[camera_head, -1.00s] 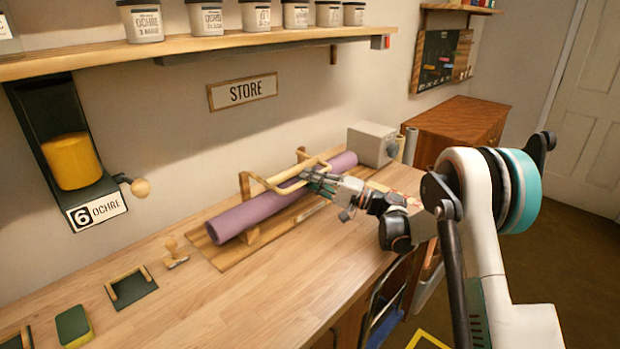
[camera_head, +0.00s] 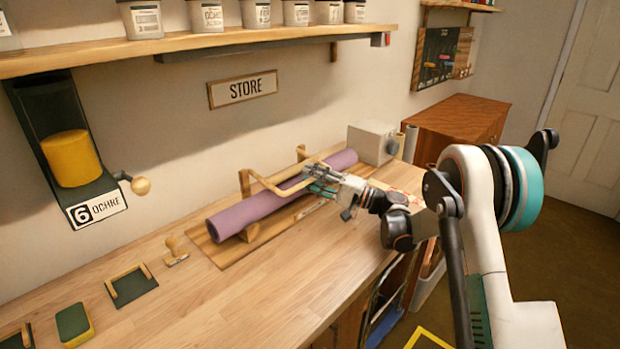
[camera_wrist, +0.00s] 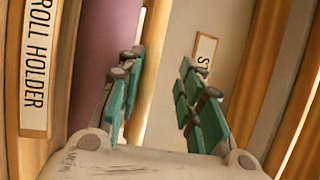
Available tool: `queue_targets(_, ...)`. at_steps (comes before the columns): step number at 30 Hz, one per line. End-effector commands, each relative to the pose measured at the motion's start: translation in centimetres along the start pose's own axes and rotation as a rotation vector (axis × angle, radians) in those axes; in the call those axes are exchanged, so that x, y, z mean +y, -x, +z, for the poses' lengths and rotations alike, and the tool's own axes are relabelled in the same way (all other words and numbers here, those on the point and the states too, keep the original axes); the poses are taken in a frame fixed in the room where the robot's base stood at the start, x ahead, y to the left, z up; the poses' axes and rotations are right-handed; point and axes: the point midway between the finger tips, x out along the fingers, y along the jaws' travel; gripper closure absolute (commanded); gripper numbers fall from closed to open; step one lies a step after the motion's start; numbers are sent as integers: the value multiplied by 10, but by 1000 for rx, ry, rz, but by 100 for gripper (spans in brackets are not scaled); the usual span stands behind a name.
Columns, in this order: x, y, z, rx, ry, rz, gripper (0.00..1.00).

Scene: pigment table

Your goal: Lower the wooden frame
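The wooden frame (camera_head: 266,184) is a pale bar hinged on uprights of the roll holder, and it stands out over the purple roll (camera_head: 238,218). My gripper (camera_head: 316,179) is at the right part of the frame's front bar, above the roll. In the wrist view my gripper (camera_wrist: 164,98) shows its two green fingers spread apart. The wooden bar (camera_wrist: 153,65) shows just inside the left finger, partly hidden by it; contact cannot be told. The purple roll (camera_wrist: 97,60) is left of that finger. My gripper hides the frame's right part in the head view.
The roll holder's wooden base (camera_head: 222,257) lies on the workbench (camera_head: 230,300). A grey box (camera_head: 372,142) stands at the roll's far end. A stamp (camera_head: 175,250) is near its front end. The shelf (camera_head: 120,54) with jars is above. The bench front is clear.

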Motion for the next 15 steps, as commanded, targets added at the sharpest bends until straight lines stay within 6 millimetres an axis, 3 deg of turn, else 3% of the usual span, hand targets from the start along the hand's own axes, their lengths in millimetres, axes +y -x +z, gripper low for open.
queue_targets(15,0,95,-1,4,0,1,67)
